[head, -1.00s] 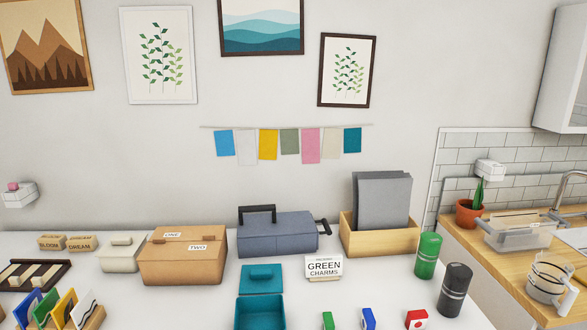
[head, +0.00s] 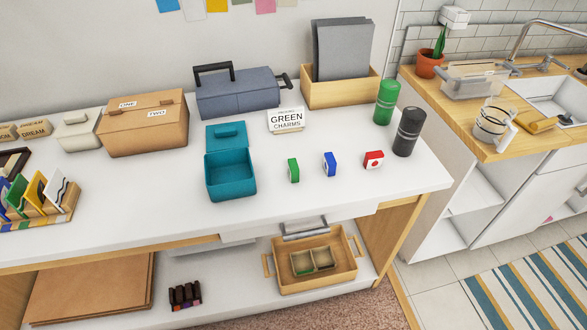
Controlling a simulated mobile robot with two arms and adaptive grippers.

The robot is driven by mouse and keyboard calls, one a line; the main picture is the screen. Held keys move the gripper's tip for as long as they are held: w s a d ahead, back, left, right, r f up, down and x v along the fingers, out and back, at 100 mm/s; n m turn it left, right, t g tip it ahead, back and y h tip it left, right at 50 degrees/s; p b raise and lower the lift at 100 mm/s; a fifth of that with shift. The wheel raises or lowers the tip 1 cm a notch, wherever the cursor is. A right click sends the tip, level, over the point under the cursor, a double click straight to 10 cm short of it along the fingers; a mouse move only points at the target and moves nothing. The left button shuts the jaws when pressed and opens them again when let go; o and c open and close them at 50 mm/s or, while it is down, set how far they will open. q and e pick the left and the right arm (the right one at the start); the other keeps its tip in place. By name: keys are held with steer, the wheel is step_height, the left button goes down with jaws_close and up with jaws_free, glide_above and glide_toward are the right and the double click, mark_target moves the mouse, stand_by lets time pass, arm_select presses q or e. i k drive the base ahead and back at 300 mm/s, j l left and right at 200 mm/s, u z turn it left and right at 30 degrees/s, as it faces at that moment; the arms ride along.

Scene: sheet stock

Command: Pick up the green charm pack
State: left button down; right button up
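A sign reading "GREEN CHARMS" (head: 287,120) stands behind the packs. Neither of my grippers is in view.
A green canister (head: 386,102) and a black one (head: 408,131) stand right of the sign. A cardboard box (head: 142,124) and a grey-blue case (head: 238,97) are at the back. A wooden tray (head: 318,284) sits on the lower shelf. The table front is clear.

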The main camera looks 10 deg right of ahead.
mark_target(292, 166)
steer(key=k+l, duration=0.1)
steer(key=l, duration=0.45)
steer(key=l+u, duration=0.15)
steer(key=l, duration=0.4)
steer(key=k+l, duration=0.2)
steer(key=l, duration=0.35)
steer(key=i+u, duration=0.05)
